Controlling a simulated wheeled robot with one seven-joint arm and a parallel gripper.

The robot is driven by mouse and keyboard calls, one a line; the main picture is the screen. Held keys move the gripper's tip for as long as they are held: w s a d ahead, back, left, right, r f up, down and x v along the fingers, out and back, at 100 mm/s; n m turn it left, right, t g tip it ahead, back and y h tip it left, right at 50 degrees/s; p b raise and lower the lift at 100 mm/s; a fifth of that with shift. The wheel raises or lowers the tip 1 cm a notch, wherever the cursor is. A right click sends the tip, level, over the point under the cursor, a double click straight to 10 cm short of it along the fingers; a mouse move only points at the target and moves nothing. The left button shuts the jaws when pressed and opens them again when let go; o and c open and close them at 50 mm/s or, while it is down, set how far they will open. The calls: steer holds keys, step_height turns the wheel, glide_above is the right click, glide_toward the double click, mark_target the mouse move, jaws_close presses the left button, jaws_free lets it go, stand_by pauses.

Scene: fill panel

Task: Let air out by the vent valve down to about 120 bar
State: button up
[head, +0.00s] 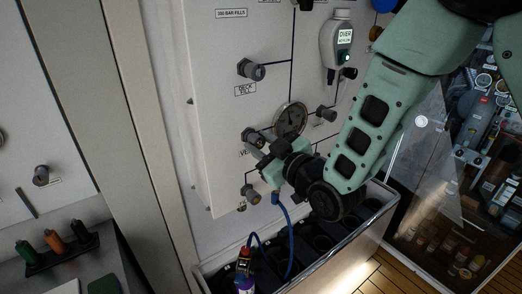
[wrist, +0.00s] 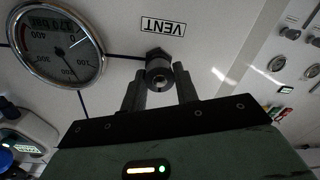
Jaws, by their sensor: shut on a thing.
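The vent valve (wrist: 158,70) is a dark knob on the white panel beside an upside-down VENT label (wrist: 162,26) in the wrist view. My gripper (wrist: 158,88) has one finger on each side of the knob and is shut on it. In the head view my gripper (head: 262,153) reaches the valve (head: 252,135) at the panel's lower part, and my wrist partly hides the area. The round pressure gauge (wrist: 62,48) shows upside down beside the valve, and also in the head view (head: 291,118).
A handheld meter (head: 338,42) on the panel reads OVER. Other knobs (head: 252,70) (head: 326,114) sit nearby. A blue hose (head: 290,235) hangs below my gripper toward a bottle (head: 244,284) in the grey trough (head: 345,262). A glass-fronted cabinet stands at right.

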steer(key=n+b, duration=0.1)
steer(key=b, duration=0.1)
steer(key=n+b, duration=0.3)
steer(key=shift+f+b, duration=0.25)
steer(key=shift+b, duration=0.05)
steer(key=n+b, duration=0.2)
steer(key=b, duration=0.1)
steer(key=shift+r+n, duration=0.15)
steer(key=shift+n, duration=0.25)
steer(key=shift+r+b, duration=0.1)
steer(key=shift+b, duration=0.25)
steer(key=o, duration=1)
